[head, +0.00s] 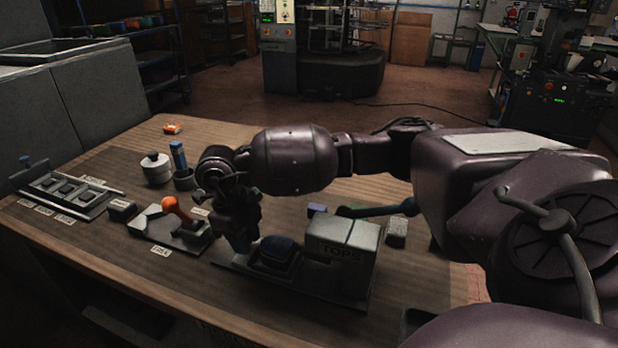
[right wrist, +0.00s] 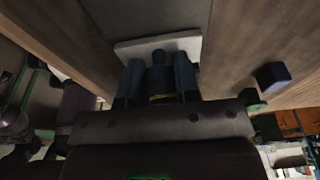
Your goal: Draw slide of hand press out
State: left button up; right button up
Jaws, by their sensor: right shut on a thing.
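The hand press (head: 343,255), a grey block marked TOPS, stands on the front right part of the bench. Its slide (head: 275,254), carrying a dark blue pad, lies on the base left of the press block. My right gripper (head: 240,242) points down at the slide's left end. In the right wrist view its two blue fingers (right wrist: 158,80) are shut on a dark upright knob (right wrist: 158,57) in front of a light grey plate (right wrist: 125,48). The press lever (head: 375,210) with its blue knob reaches right behind the block. My left gripper is not in view.
Left of the press is a fixture with an orange-knobbed lever (head: 172,204). A white lidded pot (head: 156,168), a cup with a blue-handled tool (head: 182,178) and a labelled rack (head: 65,192) stand farther left. A small grey block (head: 396,232) is right of the press. The bench front is clear.

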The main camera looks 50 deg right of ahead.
jog(key=shift+w+a+b, duration=0.2)
jog(key=shift+w+a, duration=0.05)
jog(key=shift+w, duration=0.35)
jog(key=shift+w+a+b, duration=0.15)
jog(key=shift+w+a, duration=0.1)
jog(key=shift+w, duration=0.3)
jog(key=shift+w+a, duration=0.25)
jog(key=shift+w, duration=0.4)
jog(key=o, duration=0.6)
jog(key=shift+w, duration=0.15)
jog(key=o, duration=0.9)
jog(key=shift+o, duration=0.2)
jog(key=shift+r+p, duration=0.3)
jog(key=shift+r, duration=1.25)
jog(key=shift+r+p, duration=0.3)
jog(key=shift+p, duration=0.05)
